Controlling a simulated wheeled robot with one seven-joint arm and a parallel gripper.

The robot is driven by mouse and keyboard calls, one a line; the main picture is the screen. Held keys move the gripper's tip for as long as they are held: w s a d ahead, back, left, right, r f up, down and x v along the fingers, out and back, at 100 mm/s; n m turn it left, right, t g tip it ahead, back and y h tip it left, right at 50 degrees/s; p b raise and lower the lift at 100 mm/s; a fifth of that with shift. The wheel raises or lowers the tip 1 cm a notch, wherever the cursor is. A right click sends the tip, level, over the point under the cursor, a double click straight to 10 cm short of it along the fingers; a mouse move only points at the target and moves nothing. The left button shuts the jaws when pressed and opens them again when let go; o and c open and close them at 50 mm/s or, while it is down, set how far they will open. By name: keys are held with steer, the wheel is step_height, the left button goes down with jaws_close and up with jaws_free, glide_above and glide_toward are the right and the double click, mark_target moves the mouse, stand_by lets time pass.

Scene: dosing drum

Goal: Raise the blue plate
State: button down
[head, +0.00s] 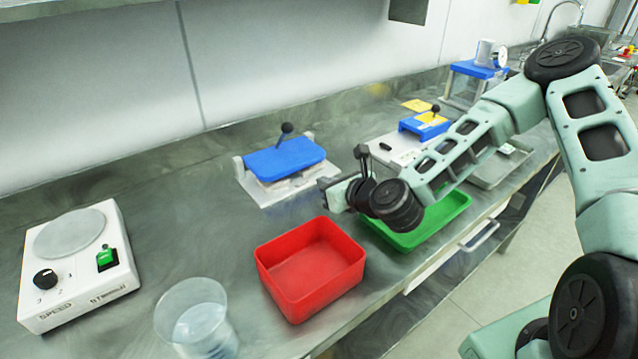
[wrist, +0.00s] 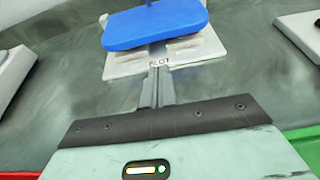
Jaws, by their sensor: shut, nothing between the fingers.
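The blue plate (head: 285,157) with a black ball knob on top sits above a pale base (head: 277,188) near the wall, in the middle of the head view. My gripper (head: 328,184) is just right of and in front of the base in the head view. In the wrist view its fingers (wrist: 157,75) are together, pointing at the base's front edge, with nothing between them. Whether they touch the base I cannot tell.
A red bin (head: 310,268) stands in front, with a green tray (head: 440,215) beside it under my arm. A stirrer (head: 80,262) and a beaker (head: 195,318) are at left. A second blue-topped device (head: 412,127) is behind my arm. The bench left of the plate is clear.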

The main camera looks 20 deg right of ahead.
mark_target(301, 166)
steer(key=p+x, duration=0.1)
steer(key=x, duration=0.7)
steer(key=shift+w+f, duration=0.1)
steer(key=shift+w, duration=0.1)
steer(key=shift+p, duration=0.3)
steer(key=shift+r+g+p, duration=0.4)
steer(key=shift+r+p, duration=0.15)
steer(key=shift+p, duration=0.25)
steer(key=shift+r+p, duration=0.2)
steer(key=shift+p, duration=0.2)
steer(key=r+g+p, duration=0.1)
steer(key=p, duration=0.1)
steer(key=shift+r+h+p, duration=0.3)
steer(key=shift+r+p, duration=0.05)
steer(key=shift+p, duration=0.05)
steer(key=r+p, duration=0.1)
steer(key=r+g+p, duration=0.1)
steer(key=p, duration=0.1)
steer(key=r+p, duration=0.1)
steer(key=p, duration=0.1)
steer(key=shift+w+a+g+h, duration=0.15)
steer(key=shift+w+g+h, duration=0.15)
steer(key=shift+g, duration=0.1)
steer(key=w+a+r+g+p, duration=0.2)
steer(key=w+a+r+p, duration=0.1)
steer(key=w+r+p, duration=0.5)
steer(key=shift+w+a+r+h, duration=0.15)
steer(key=shift+w+r+h, duration=0.25)
steer(key=shift+w+r, duration=0.6)
